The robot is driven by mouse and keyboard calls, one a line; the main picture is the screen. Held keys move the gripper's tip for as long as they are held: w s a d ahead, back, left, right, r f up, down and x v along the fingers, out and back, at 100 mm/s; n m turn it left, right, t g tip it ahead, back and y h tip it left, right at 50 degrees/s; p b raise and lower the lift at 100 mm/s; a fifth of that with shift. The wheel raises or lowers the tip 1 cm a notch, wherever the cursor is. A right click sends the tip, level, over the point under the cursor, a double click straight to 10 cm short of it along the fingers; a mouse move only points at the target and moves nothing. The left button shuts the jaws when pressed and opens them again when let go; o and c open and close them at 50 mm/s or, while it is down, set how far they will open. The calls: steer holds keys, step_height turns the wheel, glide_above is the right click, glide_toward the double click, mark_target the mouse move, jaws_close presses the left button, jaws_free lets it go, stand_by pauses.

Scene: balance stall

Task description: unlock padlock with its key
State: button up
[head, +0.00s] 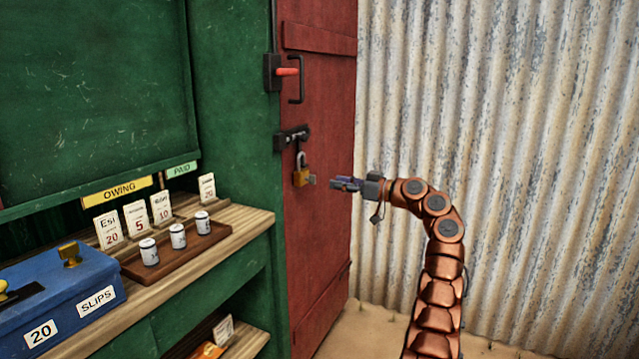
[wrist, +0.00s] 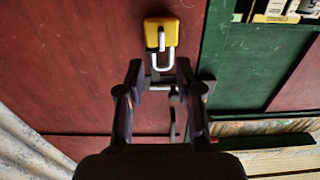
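A yellow padlock (head: 301,177) with a silver shackle hangs from the dark hasp (head: 291,137) on the red door. In the wrist view the padlock (wrist: 170,31) appears upside down, beyond the fingertips. A small grey piece (head: 312,180) sticks out from the padlock's front; it looks like the key, seated in the lock, but it is too small to be sure. I cannot tell whether the shackle is locked. My gripper (head: 336,184) is just right of the padlock and apart from it. In the wrist view my gripper (wrist: 160,72) has its fingers spread with nothing between them.
The red door (head: 323,80) has a black handle and a red-tipped latch (head: 287,71). A wooden counter (head: 240,228) at left holds a tray (head: 185,262) with several small cans, cards and a blue box (head: 65,290). A corrugated metal wall (head: 520,130) stands at right.

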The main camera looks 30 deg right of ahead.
mark_target(311, 179)
steer(key=x, duration=0.7)
steer(key=shift+a, duration=0.2)
jaws_close()
